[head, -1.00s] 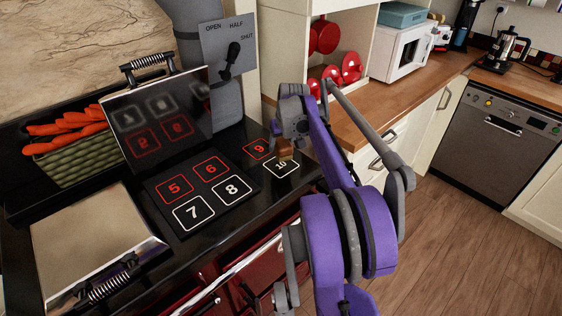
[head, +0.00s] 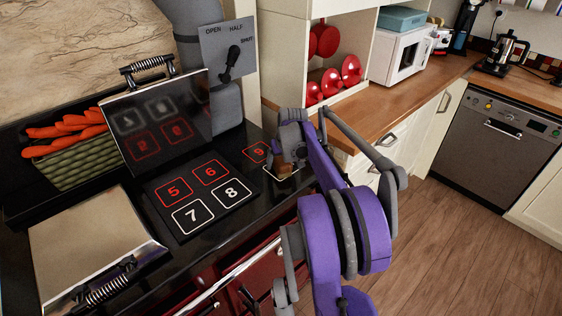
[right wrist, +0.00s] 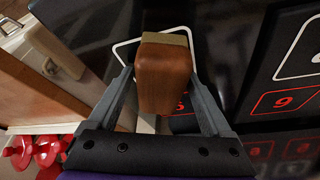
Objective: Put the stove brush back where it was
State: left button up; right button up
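The stove brush (head: 283,167), a small brown wooden block with a paler edge, is at the right end of the black stove top, over the white square marked 10. It also shows in the right wrist view (right wrist: 164,75). My right gripper (head: 289,152) is shut on it, with one finger on each side of the block (right wrist: 163,80). The gripper hides most of the brush in the head view. I cannot tell whether the brush touches the surface. My left gripper is not in view.
Squares 5 to 8 lie on a dark plate (head: 242,202) left of the brush, with a raised lid (head: 155,120) behind it. A closed lid (head: 90,240) is at the left. A green basket of carrots (head: 78,163) stands behind. A wooden counter (head: 350,125) is on the right.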

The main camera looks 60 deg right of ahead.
jog(key=shift+o, duration=0.3)
jog(key=shift+r, duration=0.1)
jog(key=shift+r, duration=0.3)
jog(key=v, duration=1.1)
jog(key=shift+a+r+p, duration=0.1)
jog(key=shift+r+p, duration=0.2)
jog(key=shift+p, duration=0.1)
jog(key=a+f+n, duration=0.2)
jog(key=a, duration=0.8)
jog(key=a+f+n, duration=0.1)
jog(key=a+f, duration=0.2)
jog(key=a, duration=0.7)
jog(key=s+a+f+n+y, duration=0.1)
jog(key=s+a+f+n, duration=0.1)
jog(key=s+a+f, duration=0.3)
jog(key=s+a+f+n+t+y, duration=0.1)
jog(key=s+a+f, duration=0.4)
jog(key=a, duration=0.9)
jog(key=shift+a+f+n+t+y+p, duration=0.2)
jog(key=shift+a+n+t+y+p, duration=0.15)
jog(key=shift+n+p, duration=0.15)
